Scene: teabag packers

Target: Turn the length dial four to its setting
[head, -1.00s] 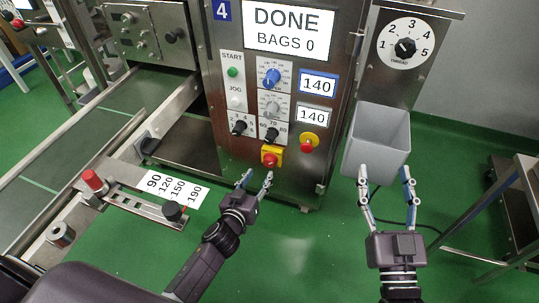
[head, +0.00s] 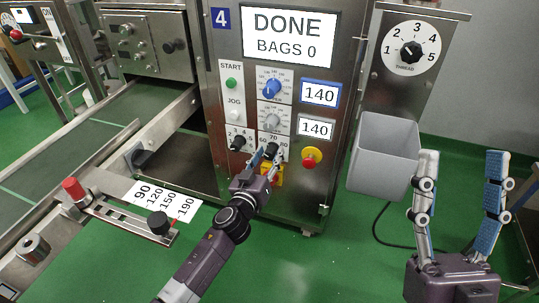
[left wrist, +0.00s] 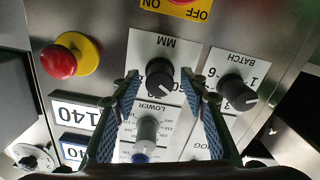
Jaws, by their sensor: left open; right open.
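On the panel marked 4, a black MM dial (head: 271,149) with 60, 70 and 80 around it sits at the lower right; I take it as length dial four. It also shows upside down in the left wrist view (left wrist: 160,76). My left gripper (head: 267,161) is open, its fingertips either side of this dial; I cannot tell whether they touch it. In the left wrist view my left gripper (left wrist: 160,82) frames the dial. My right gripper (head: 462,158) is open and empty at the right, beside the grey bin.
A black BATCH dial (head: 237,143) is left of the MM dial. A grey dial (head: 273,121) and blue dial (head: 271,89) are above. A yellow-and-red switch (head: 269,174) lies below; a red stop button (head: 311,157) is right. The grey bin (head: 383,155) hangs further right.

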